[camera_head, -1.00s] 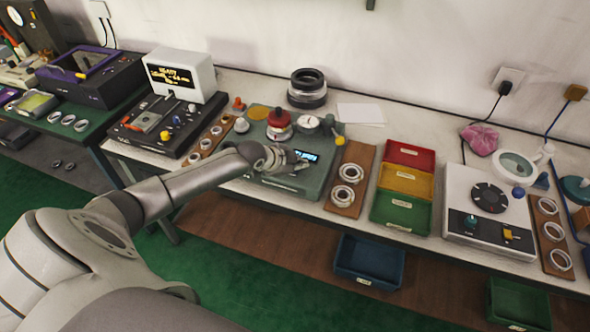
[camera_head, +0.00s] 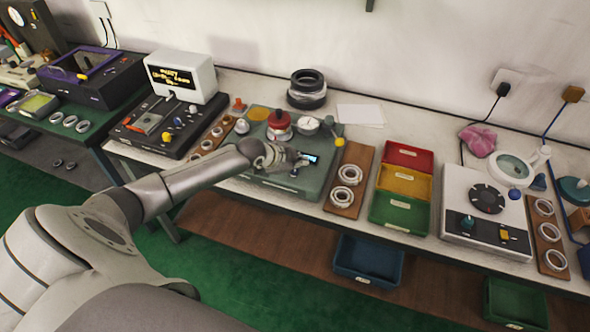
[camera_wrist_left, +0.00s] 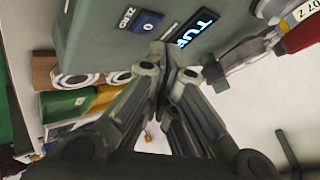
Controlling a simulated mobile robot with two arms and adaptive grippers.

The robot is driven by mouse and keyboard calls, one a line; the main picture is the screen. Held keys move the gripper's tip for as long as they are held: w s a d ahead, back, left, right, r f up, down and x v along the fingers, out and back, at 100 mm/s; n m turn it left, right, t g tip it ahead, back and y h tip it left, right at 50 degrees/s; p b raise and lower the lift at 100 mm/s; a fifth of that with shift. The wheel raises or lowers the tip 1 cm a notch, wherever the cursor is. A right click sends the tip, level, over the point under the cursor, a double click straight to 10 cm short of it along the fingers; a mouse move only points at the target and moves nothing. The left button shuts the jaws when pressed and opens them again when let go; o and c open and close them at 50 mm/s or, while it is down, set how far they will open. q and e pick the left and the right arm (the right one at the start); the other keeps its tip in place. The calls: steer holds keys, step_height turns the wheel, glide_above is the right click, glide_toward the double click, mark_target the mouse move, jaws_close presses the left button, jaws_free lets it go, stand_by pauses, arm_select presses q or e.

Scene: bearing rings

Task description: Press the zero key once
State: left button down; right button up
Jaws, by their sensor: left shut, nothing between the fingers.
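The zero key (camera_wrist_left: 139,21), a dark blue key lettered ZERO, is on the grey-green instrument (camera_head: 275,186), next to its small lit display (camera_wrist_left: 194,29). The display also shows in the head view (camera_head: 312,157), partly covered by my fingers. I cannot make out the key in the head view. My left gripper (camera_head: 301,161) is shut and empty over the front part of the instrument. In the left wrist view its fingertips (camera_wrist_left: 166,58) lie just below the key and display in the picture, apart from the key's face. My right gripper is not in view.
A red-topped part (camera_head: 279,121) and a white dial (camera_head: 307,124) stand behind the gripper on the instrument. A wooden board (camera_head: 335,200) with rings lies to the right, then red, yellow and green trays (camera_head: 398,214). A white monitor (camera_head: 202,70) stands at the back left.

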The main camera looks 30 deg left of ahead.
mark_target(297, 173)
arm_select(q)
steer(key=shift+r+p, duration=1.9)
steer(key=shift+r, duration=0.5)
steer(key=shift+f, duration=0.1)
